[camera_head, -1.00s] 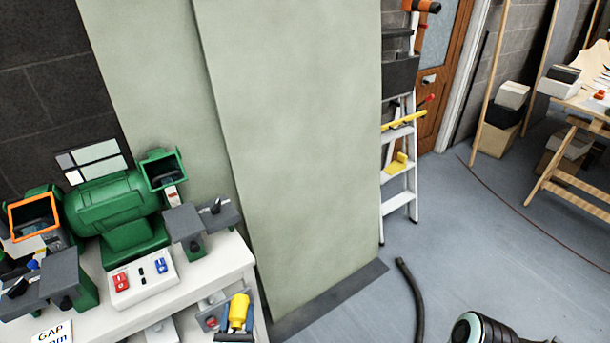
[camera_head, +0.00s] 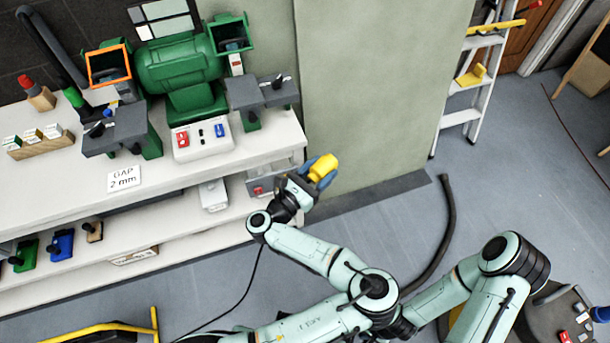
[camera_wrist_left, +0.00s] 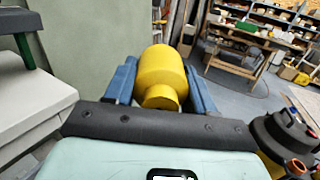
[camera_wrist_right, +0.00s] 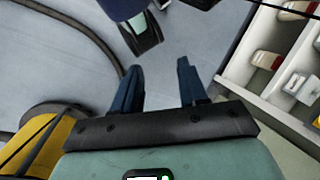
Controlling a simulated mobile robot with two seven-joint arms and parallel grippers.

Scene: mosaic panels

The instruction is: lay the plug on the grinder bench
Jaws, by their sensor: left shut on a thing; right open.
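The yellow plug (camera_head: 322,168) is held between the blue fingers of my left gripper (camera_head: 308,178), off the right front corner of the grinder bench (camera_head: 215,171). In the left wrist view the plug (camera_wrist_left: 162,75) sits between both fingers, its narrower end toward the palm. The bench's white top (camera_wrist_left: 30,97) is at the left there, apart from the plug. The green grinder (camera_head: 180,68) stands at the back of the bench. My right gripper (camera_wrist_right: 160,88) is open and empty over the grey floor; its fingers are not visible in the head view.
A "GAP 2 mm" card (camera_head: 124,178), a switch box (camera_head: 204,138) and a wooden block with tags (camera_head: 40,141) are on the bench top. Bare top lies along the front edge. A pale green panel (camera_head: 375,80) stands right of the bench. A dark hose (camera_head: 440,240) lies on the floor.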

